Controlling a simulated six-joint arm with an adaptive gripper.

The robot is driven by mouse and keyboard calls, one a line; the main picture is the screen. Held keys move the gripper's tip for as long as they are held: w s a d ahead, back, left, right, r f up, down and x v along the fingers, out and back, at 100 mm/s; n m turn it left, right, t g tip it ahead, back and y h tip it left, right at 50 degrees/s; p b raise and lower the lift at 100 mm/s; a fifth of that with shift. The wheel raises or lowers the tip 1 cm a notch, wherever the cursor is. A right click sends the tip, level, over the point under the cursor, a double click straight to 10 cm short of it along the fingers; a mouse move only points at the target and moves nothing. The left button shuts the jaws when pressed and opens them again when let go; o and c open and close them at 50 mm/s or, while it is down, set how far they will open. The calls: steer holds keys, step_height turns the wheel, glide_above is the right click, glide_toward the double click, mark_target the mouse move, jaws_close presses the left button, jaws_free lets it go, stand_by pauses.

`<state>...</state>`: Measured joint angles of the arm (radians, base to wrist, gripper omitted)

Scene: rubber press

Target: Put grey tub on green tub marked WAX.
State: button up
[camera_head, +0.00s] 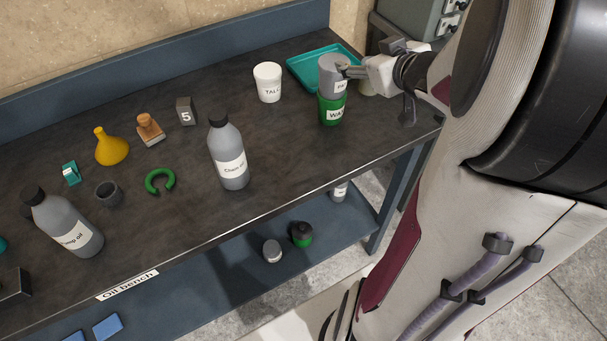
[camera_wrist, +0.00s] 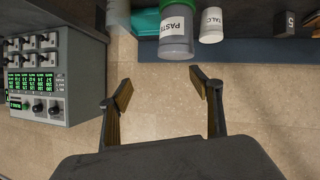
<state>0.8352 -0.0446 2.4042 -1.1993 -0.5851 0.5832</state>
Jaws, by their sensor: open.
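The grey tub (camera_head: 333,76) stands upright on top of the green tub marked WAX (camera_head: 331,109), near the right end of the bench. They look roughly lined up in the head view. My gripper (camera_head: 350,71) is at the grey tub's right side, at its height. In the wrist view my gripper (camera_wrist: 164,90) is open with nothing between its fingertips. The grey tub, labelled PASTE (camera_wrist: 176,30), shows beyond the fingers, apart from them in the picture. I cannot make out the green tub in the wrist view.
A white TALC tub (camera_head: 268,83) stands to the left, and a teal tray (camera_head: 306,62) lies behind. A pale tub is partly hidden behind my gripper. A grey bottle (camera_head: 229,157) stands further left. A control box (camera_wrist: 52,75) shows in the wrist view.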

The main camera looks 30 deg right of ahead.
steer(key=s+a+r+m+g+h, duration=0.2)
steer(key=s+a+r+h, duration=0.15)
steer(key=a, duration=0.25)
steer(key=s+a+f+n+g+y, duration=0.1)
steer(key=s+a+f+g+y, duration=0.1)
steer(key=s+a, duration=0.6)
steer(key=s+a+f+g+y, duration=0.2)
steer(key=s+a+y, duration=0.2)
steer(key=s+a, duration=0.4)
steer(key=a, duration=0.4)
steer(key=shift+s+a+n+g, duration=0.2)
steer(key=shift+s+n+g, duration=0.1)
steer(key=shift+n, duration=0.1)
